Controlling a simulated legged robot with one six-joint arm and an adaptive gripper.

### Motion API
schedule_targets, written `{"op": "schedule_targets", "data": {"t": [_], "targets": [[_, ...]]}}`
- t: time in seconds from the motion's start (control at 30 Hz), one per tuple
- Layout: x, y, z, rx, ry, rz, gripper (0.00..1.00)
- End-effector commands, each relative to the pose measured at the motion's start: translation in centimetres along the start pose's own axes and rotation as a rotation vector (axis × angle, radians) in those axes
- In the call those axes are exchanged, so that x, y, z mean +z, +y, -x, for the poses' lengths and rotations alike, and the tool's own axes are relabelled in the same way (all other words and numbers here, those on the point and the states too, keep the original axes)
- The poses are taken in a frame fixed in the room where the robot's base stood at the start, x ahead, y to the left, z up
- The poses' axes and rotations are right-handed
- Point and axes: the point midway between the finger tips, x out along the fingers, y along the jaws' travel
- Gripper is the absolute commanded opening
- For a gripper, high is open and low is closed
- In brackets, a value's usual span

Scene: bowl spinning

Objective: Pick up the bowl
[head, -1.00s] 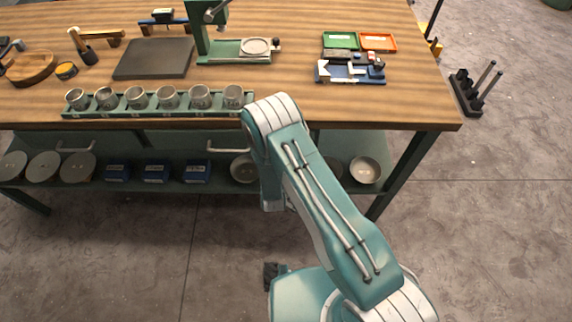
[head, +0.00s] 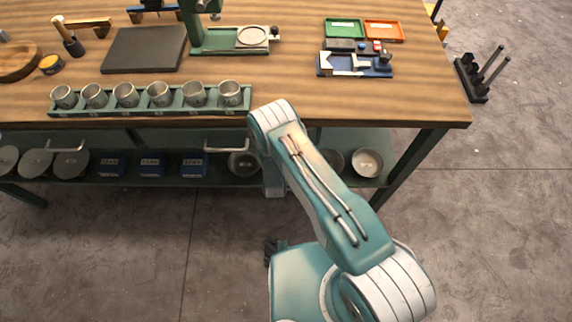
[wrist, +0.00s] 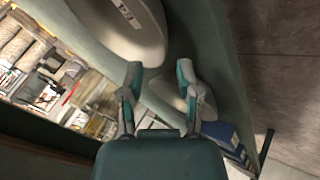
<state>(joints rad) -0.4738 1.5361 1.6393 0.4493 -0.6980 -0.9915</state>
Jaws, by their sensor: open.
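Several bowls stand on the green shelf under the bench. In the head view one pale metal bowl (head: 367,163) is right of my arm, and others beside my arm are partly hidden by it. In the wrist view a large pale bowl with a small label (wrist: 130,28) fills the top, and a smaller pale bowl (wrist: 178,88) shows beyond and between my fingers. My gripper (wrist: 159,68) is open, with its fingers apart and nothing held. I cannot tell whether a fingertip touches a bowl. My gripper is hidden in the head view.
The bench top (head: 285,75) is above the shelf, with a row of metal cups (head: 158,94) at its front edge. Blue boxes (head: 152,164) and grey discs (head: 70,162) are left on the shelf. A table leg (head: 408,168) stands at the right. The floor in front is clear.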

Motion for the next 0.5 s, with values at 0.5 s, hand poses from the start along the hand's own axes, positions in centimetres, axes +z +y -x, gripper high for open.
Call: {"op": "schedule_targets", "data": {"t": [0.5], "targets": [[0.6,-0.4,-4.8,-0.001,-0.001,0.0,0.44]]}}
